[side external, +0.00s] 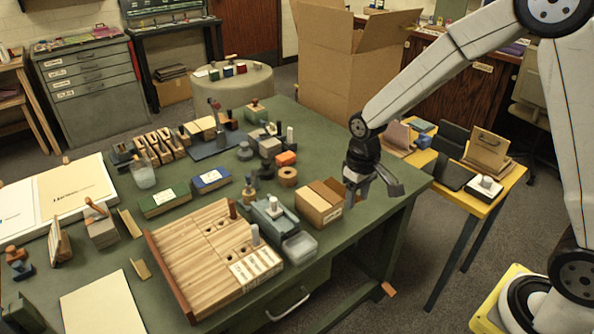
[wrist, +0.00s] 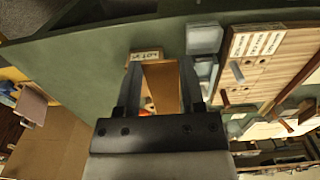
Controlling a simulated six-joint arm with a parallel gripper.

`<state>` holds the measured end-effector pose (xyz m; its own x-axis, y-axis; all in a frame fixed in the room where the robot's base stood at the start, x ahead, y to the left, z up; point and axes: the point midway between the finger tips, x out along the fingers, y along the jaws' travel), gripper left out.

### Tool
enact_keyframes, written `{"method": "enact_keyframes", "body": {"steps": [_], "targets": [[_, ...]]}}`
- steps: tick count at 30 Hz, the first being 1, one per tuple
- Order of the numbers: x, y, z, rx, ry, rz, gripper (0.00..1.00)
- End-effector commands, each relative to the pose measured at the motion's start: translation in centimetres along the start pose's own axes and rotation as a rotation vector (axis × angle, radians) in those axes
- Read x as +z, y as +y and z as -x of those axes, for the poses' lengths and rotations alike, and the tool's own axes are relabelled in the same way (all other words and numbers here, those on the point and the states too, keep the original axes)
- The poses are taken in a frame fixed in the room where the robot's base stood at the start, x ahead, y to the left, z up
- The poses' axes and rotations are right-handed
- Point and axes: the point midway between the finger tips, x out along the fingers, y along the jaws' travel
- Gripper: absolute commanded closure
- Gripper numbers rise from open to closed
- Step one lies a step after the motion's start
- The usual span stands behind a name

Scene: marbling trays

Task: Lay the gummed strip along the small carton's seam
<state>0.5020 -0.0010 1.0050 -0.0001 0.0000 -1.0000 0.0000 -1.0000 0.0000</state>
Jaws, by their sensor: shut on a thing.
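The small carton (side external: 318,204) stands on the green table near its front edge, with a darker brown band across its top. My gripper (side external: 357,198) is low, just right of the carton in the side view, pointing down. In the wrist view my gripper (wrist: 162,62) has its fingertips on either side of a brown flat piece, apparently the gummed strip (wrist: 163,82). It overlaps the carton there, so where one ends and the other begins is hard to tell. A light label reading LOT shows beside the left fingertip. I cannot tell whether the strip touches the seam.
Left of the carton are a clear plastic box (side external: 299,248), a blue-grey holder (side external: 272,214) and a slatted wooden board (side external: 196,262). An orange block (side external: 286,158) and a brown ring (side external: 288,177) lie behind it. A yellow side table (side external: 505,184) stands right. Green tabletop is clear right of the gripper.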

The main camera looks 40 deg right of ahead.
Motion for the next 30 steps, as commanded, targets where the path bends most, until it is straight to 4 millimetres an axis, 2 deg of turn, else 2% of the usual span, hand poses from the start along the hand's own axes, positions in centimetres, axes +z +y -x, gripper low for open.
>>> {"method": "enact_keyframes", "body": {"steps": [5, 15, 23, 30], "targets": [[0.1, 0.8, 0.2, 0.0, 0.001, -0.002, 1.0], [0.9, 4.2, 0.9, -0.002, 0.002, -0.005, 1.0], [0.7, 4.3, 0.7, -0.002, 0.001, -0.003, 1.0], [-1.3, 4.5, -0.2, -0.002, 0.001, -0.003, 1.0]]}}
